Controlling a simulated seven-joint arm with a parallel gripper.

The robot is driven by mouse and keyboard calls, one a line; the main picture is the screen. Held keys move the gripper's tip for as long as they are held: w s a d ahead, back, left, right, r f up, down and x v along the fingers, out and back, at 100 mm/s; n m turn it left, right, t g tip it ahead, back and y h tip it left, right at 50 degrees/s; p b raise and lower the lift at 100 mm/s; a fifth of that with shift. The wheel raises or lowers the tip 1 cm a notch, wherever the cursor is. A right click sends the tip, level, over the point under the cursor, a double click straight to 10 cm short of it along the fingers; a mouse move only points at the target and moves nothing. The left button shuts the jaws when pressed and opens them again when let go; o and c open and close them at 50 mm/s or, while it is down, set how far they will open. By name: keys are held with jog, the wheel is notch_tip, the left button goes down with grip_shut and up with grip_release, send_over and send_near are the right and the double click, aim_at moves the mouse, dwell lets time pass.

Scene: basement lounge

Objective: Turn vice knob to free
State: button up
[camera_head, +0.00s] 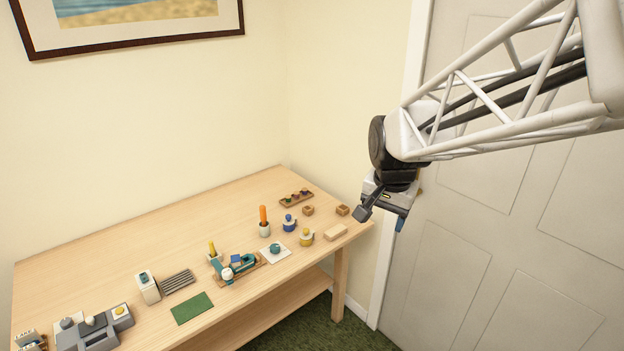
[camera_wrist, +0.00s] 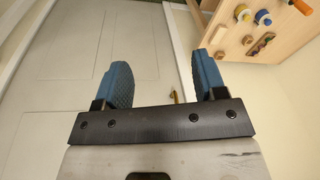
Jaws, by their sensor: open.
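A teal device (camera_head: 237,267), which looks like the vice, sits on a small wooden board near the middle of the table in the head view. It has a pale rounded part at its left end. It is too small to tell which part is the knob or how it is turned. My gripper (camera_head: 382,218) hangs in the air beyond the table's right end, well apart from the device. In the wrist view my gripper (camera_wrist: 160,80) has its two blue fingers spread wide with nothing between them. The device does not show in the wrist view.
A door (camera_head: 500,230) stands right.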

jog(key=w+a+f+m, duration=0.2)
jog(key=w+a+f, duration=0.4)
jog(key=w, duration=0.4)
jog(key=m+g, duration=0.1)
jog(key=m, duration=0.5)
send_near(275, 246)
jog(key=shift+d+f, duration=0.2)
jog(key=shift+f, duration=0.15)
jog(key=shift+w+a+f, duration=0.1)
jog(key=shift+a+f, duration=0.15)
jog(key=shift+f, duration=0.1)
jog(key=shift+f, duration=0.1)
jog(key=shift+w+a+f, duration=0.1)
jog(key=shift+f, duration=1.75)
jog(key=shift+w+f, duration=0.1)
jog(key=shift+f, duration=1.8)
jog(key=shift+c, duration=0.2)
